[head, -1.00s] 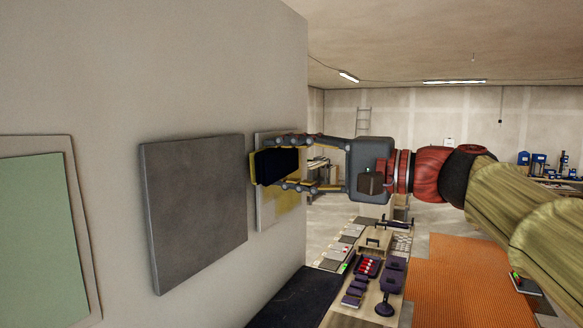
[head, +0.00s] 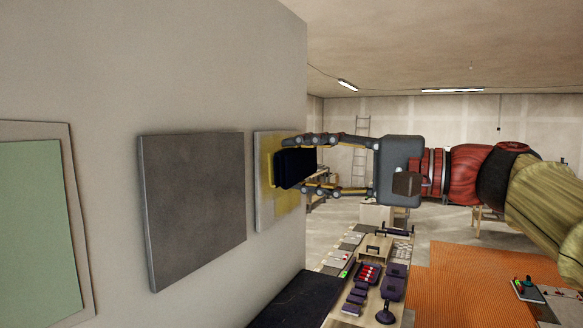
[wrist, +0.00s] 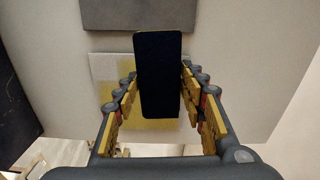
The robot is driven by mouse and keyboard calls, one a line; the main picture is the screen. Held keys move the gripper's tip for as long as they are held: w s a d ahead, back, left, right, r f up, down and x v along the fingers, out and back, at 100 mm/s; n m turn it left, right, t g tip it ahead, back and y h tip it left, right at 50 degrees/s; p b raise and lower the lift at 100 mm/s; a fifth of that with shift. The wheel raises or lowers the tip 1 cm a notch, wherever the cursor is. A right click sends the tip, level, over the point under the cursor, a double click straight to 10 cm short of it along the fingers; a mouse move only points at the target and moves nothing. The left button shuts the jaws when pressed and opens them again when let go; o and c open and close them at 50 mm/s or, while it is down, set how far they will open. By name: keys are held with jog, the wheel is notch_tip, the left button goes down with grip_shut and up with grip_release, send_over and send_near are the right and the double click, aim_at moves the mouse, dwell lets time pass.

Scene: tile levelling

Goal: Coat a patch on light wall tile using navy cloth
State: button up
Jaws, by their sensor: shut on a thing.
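The light wall tile (head: 262,218) hangs on the wall right of the dark grey tile, and it also shows in the wrist view (wrist: 102,66). A yellow coated patch (head: 265,163) covers part of its face, seen around the cloth and in the wrist view (wrist: 132,124). My gripper (head: 290,167) is shut on the navy cloth (head: 295,170), a dark flat pad held upright in front of the tile. The cloth also shows between the fingers in the wrist view (wrist: 160,75). It hides part of the tile; I cannot tell whether it touches.
A dark grey tile (head: 195,210) and a green panel (head: 40,230) are on the wall to the left. Below stands a bench (head: 345,318) with red and dark items. An orange mat (head: 450,280) lies on the floor at right.

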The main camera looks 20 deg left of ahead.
aim_at(306, 163)
jog(key=shift+d, duration=0.85)
jog(key=shift+s+d+b, duration=0.2)
jog(key=shift+d+b, duration=0.2)
jog(key=shift+d, duration=1.15)
